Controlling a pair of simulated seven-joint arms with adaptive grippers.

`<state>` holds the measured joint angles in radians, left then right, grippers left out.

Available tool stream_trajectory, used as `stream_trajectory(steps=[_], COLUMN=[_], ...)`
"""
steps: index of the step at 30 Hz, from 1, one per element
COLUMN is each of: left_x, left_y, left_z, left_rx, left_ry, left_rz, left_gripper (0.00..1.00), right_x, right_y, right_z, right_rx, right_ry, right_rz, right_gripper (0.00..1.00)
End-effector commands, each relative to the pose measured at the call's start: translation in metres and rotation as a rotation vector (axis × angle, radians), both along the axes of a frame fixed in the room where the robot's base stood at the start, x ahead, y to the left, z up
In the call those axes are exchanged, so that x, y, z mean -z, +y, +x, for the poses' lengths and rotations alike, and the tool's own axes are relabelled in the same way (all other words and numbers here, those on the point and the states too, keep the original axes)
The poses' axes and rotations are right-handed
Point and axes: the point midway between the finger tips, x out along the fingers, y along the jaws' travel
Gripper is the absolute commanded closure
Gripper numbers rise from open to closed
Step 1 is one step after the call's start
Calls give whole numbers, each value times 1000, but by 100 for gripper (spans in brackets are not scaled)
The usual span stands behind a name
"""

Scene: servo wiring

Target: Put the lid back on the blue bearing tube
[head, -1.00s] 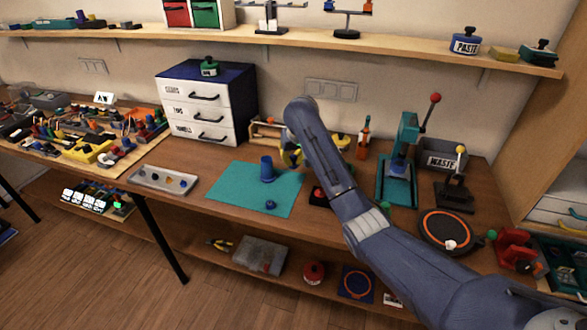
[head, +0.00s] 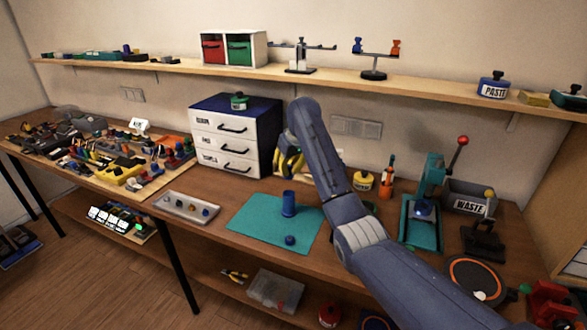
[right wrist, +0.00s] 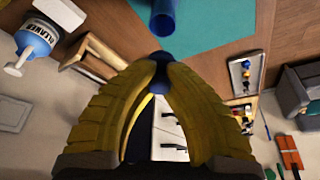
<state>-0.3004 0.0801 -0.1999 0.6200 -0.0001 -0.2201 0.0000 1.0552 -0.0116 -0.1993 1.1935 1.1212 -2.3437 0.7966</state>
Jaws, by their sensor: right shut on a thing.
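The blue tube (head: 289,203) stands upright on the teal mat (head: 250,222). It also shows at the top of the right wrist view (right wrist: 165,12), with its upper end toward the camera. A small blue piece (head: 291,240), lid-like, lies on the mat in front of the tube. My right gripper (right wrist: 160,68) has yellow fingers closed at the tips on a small dark blue thing (right wrist: 159,58). The fingers mostly cover it, so I cannot tell its shape. In the head view the right gripper (head: 289,164) is behind and above the tube, apart from it, partly hidden by its arm.
A white drawer cabinet (head: 237,145) stands behind the mat. A grey tray (head: 187,207) with small parts lies left of it. A teal press (head: 432,190) and a waste bin (head: 470,203) stand at right. A cleaner bottle (right wrist: 35,42) shows in the right wrist view.

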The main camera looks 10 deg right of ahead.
Motion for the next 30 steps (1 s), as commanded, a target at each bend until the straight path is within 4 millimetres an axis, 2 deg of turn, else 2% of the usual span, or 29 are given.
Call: stream_trajectory(steps=[21, 30], left_x=[0, 0], left_y=[0, 0], left_z=[1, 1], left_rx=[0, 0], left_ry=[-1, -1], left_rz=[0, 0], left_gripper=[37, 37], right_x=[51, 60], right_y=[-1, 0], right_z=[0, 0], right_rx=[-5, -4], right_ry=[2, 1], right_rz=[-2, -1], right_gripper=[100, 100])
